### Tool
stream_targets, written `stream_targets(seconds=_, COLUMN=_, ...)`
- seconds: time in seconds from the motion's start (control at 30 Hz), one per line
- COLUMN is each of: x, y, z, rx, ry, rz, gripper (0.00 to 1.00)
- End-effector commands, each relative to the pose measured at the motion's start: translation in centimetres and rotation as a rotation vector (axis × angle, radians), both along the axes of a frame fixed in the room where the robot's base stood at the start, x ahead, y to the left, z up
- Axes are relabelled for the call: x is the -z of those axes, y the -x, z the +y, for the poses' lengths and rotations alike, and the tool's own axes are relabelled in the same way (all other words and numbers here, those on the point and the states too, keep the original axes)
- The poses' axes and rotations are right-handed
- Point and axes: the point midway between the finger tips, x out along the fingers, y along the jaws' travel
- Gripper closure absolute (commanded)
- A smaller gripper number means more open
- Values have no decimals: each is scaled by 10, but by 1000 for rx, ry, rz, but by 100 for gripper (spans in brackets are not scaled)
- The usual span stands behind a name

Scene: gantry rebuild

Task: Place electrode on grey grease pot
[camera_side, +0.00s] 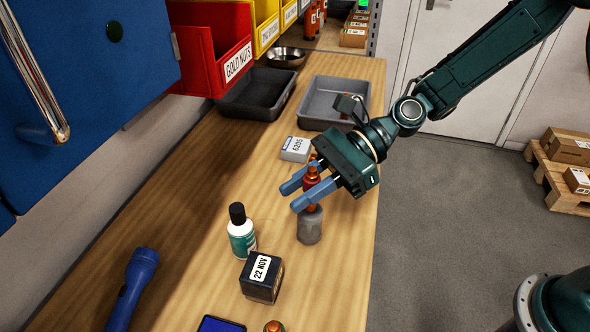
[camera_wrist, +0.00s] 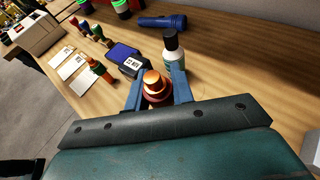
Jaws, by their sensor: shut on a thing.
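My gripper (camera_side: 294,196) has its two blue fingers closed around a copper-orange electrode (camera_side: 312,175), which stands roughly upright. In the wrist view my gripper (camera_wrist: 158,88) has the round copper top of the electrode (camera_wrist: 153,80) between its fingers. The grey grease pot (camera_side: 310,227) stands on the bench directly below the electrode in the side view. The electrode's lower end meets the pot's top in the picture; I cannot tell whether they touch. The pot is hidden in the wrist view.
A black-capped bottle (camera_side: 241,234) and a dark box marked 22 NOV (camera_side: 261,280) stand close to the pot. A 6205 box (camera_side: 296,149) lies behind. A blue flashlight (camera_side: 132,285) is at left. A grey tray (camera_side: 365,90) sits at the back. Another orange piece (camera_wrist: 99,70) stands apart.

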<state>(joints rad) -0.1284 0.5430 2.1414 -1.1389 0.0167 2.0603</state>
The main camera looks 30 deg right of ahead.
Motion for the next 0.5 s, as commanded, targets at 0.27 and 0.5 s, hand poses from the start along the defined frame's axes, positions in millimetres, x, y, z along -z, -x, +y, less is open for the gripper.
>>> stream_targets(seconds=0.27, x=2, y=0, z=0, rx=0, ry=0, rz=1, gripper=55)
stream_targets(seconds=0.5, x=2, y=0, z=0, rx=0, ry=0, rz=1, gripper=55)
